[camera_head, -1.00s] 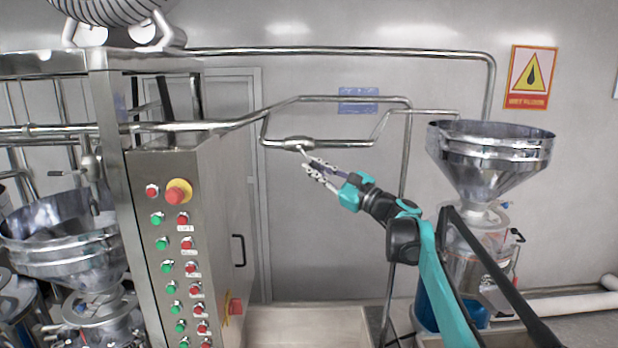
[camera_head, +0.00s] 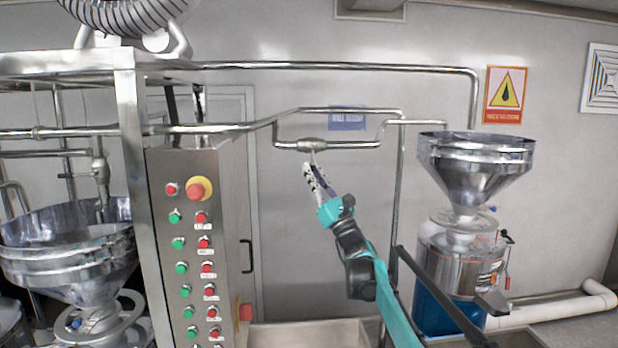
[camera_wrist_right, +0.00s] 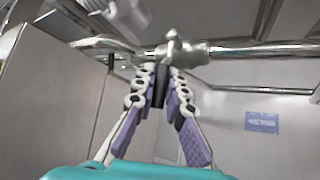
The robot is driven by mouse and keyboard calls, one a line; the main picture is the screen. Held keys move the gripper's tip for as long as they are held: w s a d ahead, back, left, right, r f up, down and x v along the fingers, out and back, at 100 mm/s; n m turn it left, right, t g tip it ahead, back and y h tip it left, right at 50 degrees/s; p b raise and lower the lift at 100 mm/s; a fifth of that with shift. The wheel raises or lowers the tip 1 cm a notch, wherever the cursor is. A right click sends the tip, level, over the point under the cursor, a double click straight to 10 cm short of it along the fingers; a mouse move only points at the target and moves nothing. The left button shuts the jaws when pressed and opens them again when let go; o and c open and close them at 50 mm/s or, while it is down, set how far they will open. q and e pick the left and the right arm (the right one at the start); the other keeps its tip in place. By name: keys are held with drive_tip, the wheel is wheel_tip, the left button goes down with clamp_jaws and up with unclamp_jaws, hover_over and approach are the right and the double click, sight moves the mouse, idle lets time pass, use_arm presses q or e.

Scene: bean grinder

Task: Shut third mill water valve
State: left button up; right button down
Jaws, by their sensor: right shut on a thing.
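The water valve (camera_head: 312,145) is a metal body on the low loop of pipe at the back wall, left of the third mill (camera_head: 465,225). Its short lever points down from the body. My right gripper (camera_head: 312,172) is just below the valve, reaching up from the lower right. In the right wrist view the fingers (camera_wrist_right: 160,82) are closed around the dark valve handle (camera_wrist_right: 158,90), with the valve body (camera_wrist_right: 180,48) just beyond the tips. The fingers hide part of the handle. My left gripper is not in view.
A steel control cabinet (camera_head: 232,225) with red and green buttons stands to the left. A pipe (camera_head: 397,210) runs down the wall right of the valve. Another hopper (camera_head: 65,250) is at far left. The wall below the valve is clear.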

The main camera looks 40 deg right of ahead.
drive_tip(key=shift+a+f, duration=0.1)
drive_tip(key=shift+f, duration=0.05)
idle(0.3)
drive_tip(key=c, duration=1.6)
unclamp_jaws()
drive_tip(key=shift+o, duration=0.2)
drive_tip(key=shift+s, duration=0.1)
drive_tip(key=v, duration=1.1)
drive_tip(key=shift+s+f, duration=0.25)
drive_tip(key=shift+s, duration=0.05)
drive_tip(key=shift+a, duration=0.1)
